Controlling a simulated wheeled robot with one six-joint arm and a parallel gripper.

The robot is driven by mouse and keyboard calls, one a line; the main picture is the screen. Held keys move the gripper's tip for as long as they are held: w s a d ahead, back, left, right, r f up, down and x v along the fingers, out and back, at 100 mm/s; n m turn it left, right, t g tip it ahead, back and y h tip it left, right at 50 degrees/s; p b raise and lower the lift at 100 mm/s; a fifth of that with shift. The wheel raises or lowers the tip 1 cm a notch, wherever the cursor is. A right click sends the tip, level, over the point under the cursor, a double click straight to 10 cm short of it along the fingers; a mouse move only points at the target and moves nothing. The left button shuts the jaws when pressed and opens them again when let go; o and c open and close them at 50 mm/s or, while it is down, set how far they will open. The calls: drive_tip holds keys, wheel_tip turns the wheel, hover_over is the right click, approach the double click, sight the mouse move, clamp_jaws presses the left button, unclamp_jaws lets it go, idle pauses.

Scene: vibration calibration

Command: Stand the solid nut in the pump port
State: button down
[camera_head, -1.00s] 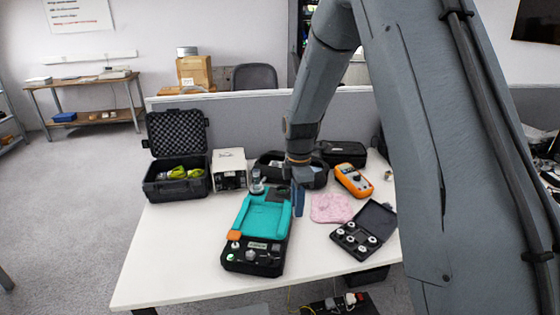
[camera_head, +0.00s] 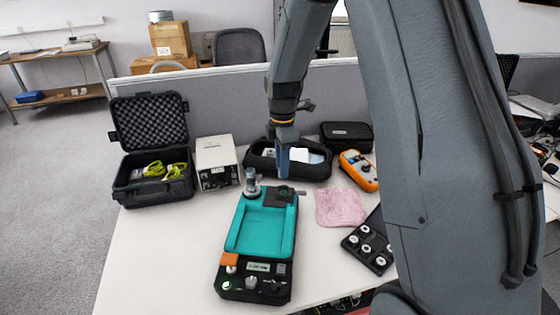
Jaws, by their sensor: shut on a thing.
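The teal and black pump unit (camera_head: 230,262) lies on the white table in the middle. At its back end stand a grey, clear-topped fitting (camera_head: 251,181) and a black block with a round dark top (camera_head: 281,194), which looks like the port; its opening is too small to make out. My gripper (camera_head: 284,172) points down just above or behind this block, and I cannot tell if they touch. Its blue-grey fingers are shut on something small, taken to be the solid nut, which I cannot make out. An open black case (camera_head: 376,263) at right holds several pale round fittings.
A pink cloth (camera_head: 340,207) and an orange meter (camera_head: 359,170) lie to the right. A black pouch (camera_head: 310,170), a white box (camera_head: 216,162) and an open foam-lined case (camera_head: 150,195) stand behind. The table (camera_head: 150,260) is clear at front left.

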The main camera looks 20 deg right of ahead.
drive_tip(key=shift+f+b, duration=1.7)
drive_tip(key=shift+f, duration=0.75)
drive_tip(key=shift+d+f, duration=0.1)
drive_tip(key=shift+f, duration=0.65)
drive_tip(key=shift+f+b, duration=0.25)
drive_tip(key=shift+b, duration=0.05)
drive_tip(key=c, duration=1.4)
unclamp_jaws()
drive_tip(key=shift+c, duration=0.2)
